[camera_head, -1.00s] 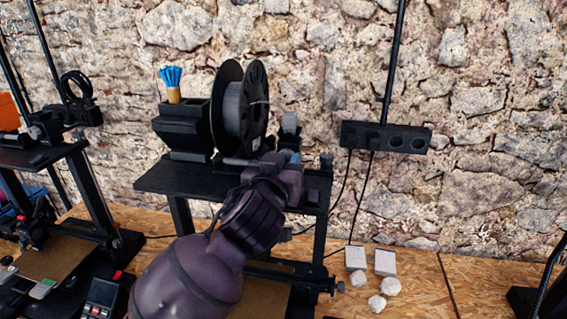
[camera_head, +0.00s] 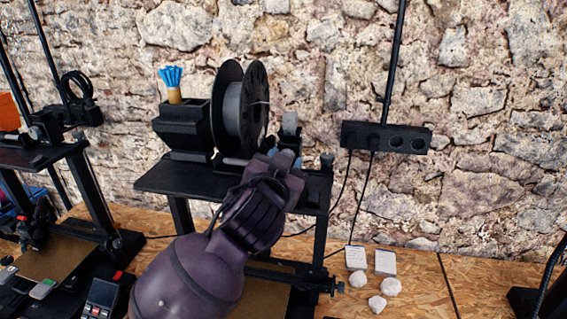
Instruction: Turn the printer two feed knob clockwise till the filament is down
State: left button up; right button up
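The middle printer (camera_head: 160,180) has a black top bar that carries a dark spool (camera_head: 228,110) of grey filament. A small dark unit with a grey top (camera_head: 290,122) stands just right of the spool. One arm of mine reaches up from the lower left of centre, and I take it as my left. Its gripper (camera_head: 285,160) is at the top bar, in front of that unit. My own wrist hides most of the fingers, so I cannot see whether they are open or shut. The feed knob cannot be made out behind the gripper. My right gripper is not in view.
A black holder (camera_head: 183,128) with blue-tipped sticks (camera_head: 171,76) stands left of the spool. Another printer (camera_head: 40,155) is at the left. A black socket bar (camera_head: 386,137) hangs on an upright.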

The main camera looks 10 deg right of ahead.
pick_arm(q)
jog(key=o, duration=0.3)
jog(key=shift+o, duration=0.2)
jog(key=b+v, duration=0.1)
jog(key=v, duration=1)
jog(key=shift+b, duration=0.4)
jog(key=shift+w, duration=0.1)
